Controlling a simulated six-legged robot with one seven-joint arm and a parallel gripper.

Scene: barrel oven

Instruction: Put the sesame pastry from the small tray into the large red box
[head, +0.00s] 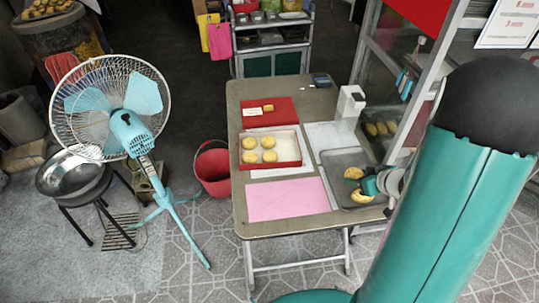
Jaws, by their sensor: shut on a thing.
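The small tray (334,160) is grey metal and lies at the right side of the table. Two yellow pieces of pastry show there: one sesame pastry (353,173) at the upper left of my gripper and another (361,196) just below it. My gripper (367,185) is low over the tray's right part and shut on a pastry. The fingertips are small and partly hidden, so I cannot tell exactly which piece is held or whether it touches the tray. The large red box (299,150), with a pale inside, sits left of the tray and holds several round yellow pastries.
A red lid (284,109) with a small item lies behind the box. A pink sheet (287,200) lies in front. A white dispenser (349,105) stands behind the tray. A metal-framed glass cabinet (385,75) borders the right. A fan (113,105) stands left.

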